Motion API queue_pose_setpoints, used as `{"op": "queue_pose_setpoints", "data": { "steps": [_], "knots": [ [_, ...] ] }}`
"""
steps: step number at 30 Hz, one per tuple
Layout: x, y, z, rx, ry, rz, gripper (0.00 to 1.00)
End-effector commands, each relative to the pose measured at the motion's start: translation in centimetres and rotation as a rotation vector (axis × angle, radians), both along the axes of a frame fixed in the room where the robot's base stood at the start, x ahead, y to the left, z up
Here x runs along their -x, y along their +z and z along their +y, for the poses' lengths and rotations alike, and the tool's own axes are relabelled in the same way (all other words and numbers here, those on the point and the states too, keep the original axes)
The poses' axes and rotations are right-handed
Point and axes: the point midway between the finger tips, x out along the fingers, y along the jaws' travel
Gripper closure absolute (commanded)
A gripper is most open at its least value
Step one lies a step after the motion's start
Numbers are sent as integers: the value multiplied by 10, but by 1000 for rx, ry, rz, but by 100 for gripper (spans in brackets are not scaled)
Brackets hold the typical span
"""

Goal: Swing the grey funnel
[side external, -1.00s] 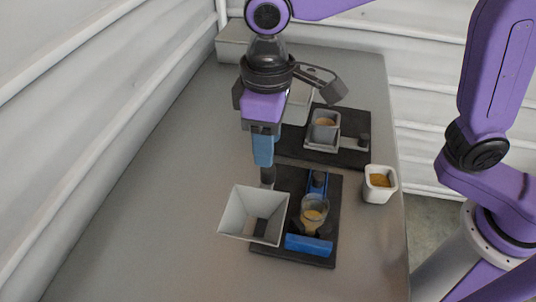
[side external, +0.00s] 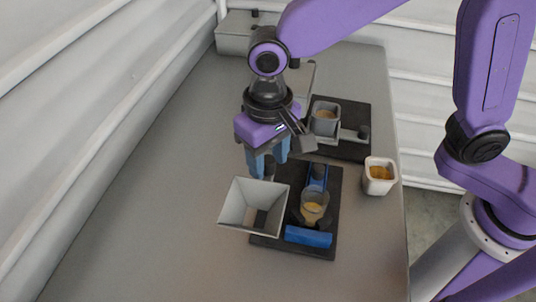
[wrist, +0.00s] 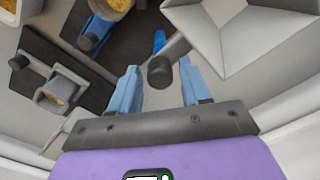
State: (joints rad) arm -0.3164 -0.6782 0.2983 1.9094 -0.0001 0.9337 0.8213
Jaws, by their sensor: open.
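The grey funnel (side external: 232,212) is a square, open-topped hopper at the left edge of the front black board. Part of its sloped inside (wrist: 225,38) shows at the top right of the wrist view. A dark round-topped post (wrist: 160,72) stands beside the funnel; in the side view it shows just under the fingers. My gripper (side external: 269,166) is open, its blue fingers pointing down behind the funnel. In the wrist view the fingers (wrist: 160,84) stand apart, with the dark post's top between them in the picture. Whether either finger touches it, I cannot tell.
A clear cup (side external: 314,206) with tan grains stands on the front black board (side external: 328,252), behind a blue block (side external: 308,237). A white cup (side external: 380,184) of orange grains is to the right. A second black board (side external: 352,150) carries a grey cup (side external: 325,121). The left counter is clear.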

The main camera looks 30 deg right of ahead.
Motion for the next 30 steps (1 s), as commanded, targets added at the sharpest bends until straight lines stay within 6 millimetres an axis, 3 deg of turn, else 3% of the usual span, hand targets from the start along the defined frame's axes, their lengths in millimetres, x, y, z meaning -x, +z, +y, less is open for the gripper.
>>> {"op": "queue_pose_setpoints", "data": {
  "steps": [18, 30],
  "knots": [
    [0, 0, 0, 0, -736, 0, 53],
    [0, 0, 0, 0, -957, 0, 53]
  ]
}}
